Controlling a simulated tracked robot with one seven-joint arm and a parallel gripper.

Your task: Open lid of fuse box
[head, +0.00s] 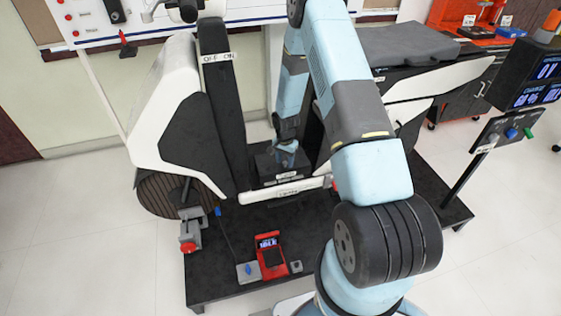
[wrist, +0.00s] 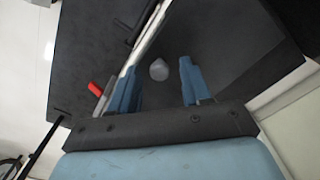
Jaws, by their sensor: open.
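The fuse box appears to be the dark box (head: 265,168) low in the middle of the scooter-like chassis in the head view, with a small pale label on its front. My gripper (head: 287,155) points down over it. In the wrist view the two blue fingers of my gripper (wrist: 157,78) are spread apart, and a small grey rounded knob (wrist: 159,69) shows between them, with gaps on both sides. The knob seems to sit on a dark flat surface (wrist: 215,40), likely the lid, which looks shut. I cannot tell how far the fingertips are above it.
The white front panel (head: 175,90) stands left of the box, and the seat (head: 410,45) is at the right. A white sill (head: 290,188) runs along the near side. A red meter (head: 270,255) lies on the black platform (head: 215,283) in front.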

